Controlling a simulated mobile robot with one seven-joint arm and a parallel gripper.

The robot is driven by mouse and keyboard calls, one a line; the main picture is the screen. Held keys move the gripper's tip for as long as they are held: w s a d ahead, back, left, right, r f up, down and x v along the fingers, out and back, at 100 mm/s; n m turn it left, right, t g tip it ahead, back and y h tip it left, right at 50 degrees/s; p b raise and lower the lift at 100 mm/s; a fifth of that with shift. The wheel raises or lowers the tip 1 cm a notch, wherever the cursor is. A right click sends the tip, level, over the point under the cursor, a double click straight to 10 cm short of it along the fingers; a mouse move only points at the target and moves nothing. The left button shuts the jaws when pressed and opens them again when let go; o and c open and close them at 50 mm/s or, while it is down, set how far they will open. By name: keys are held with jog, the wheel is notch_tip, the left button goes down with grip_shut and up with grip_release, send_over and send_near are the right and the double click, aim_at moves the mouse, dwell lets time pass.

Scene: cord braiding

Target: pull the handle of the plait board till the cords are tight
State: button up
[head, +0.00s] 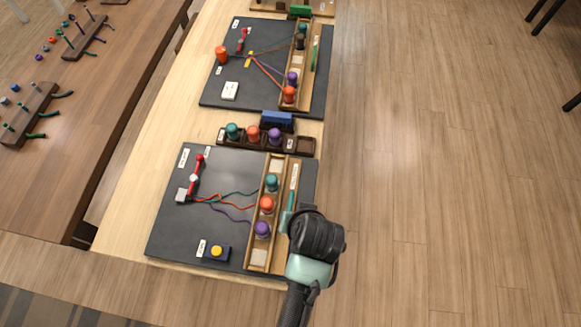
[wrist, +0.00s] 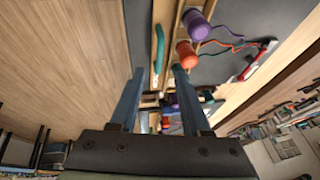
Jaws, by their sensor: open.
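The near plait board (head: 225,170) is a dark slab with a wooden bobbin rail (head: 250,258) along its right side. A teal, an orange (head: 266,204) and a purple bobbin (head: 262,229) stand in the rail. Their cords (head: 232,207) run wavy and slack to a red arm (head: 197,175) on the left. The teal handle (head: 291,200) is a bar on the rail's right side, partly hidden by my gripper. In the wrist view the handle (wrist: 158,45) appears between and beyond the fingertips. My gripper (wrist: 159,72) is open, with nothing visible held.
A yellow button (head: 216,251) sits at the board's front. A rack (head: 305,145) of spare bobbins and a blue brush (head: 277,119) lie behind it. A second board (head: 245,92) stands farther back. Open floor (head: 430,180) lies to the right.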

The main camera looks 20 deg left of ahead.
jog(key=x, duration=0.9)
jog(key=shift+c, duration=0.2)
grip_shut()
dwell(1.2)
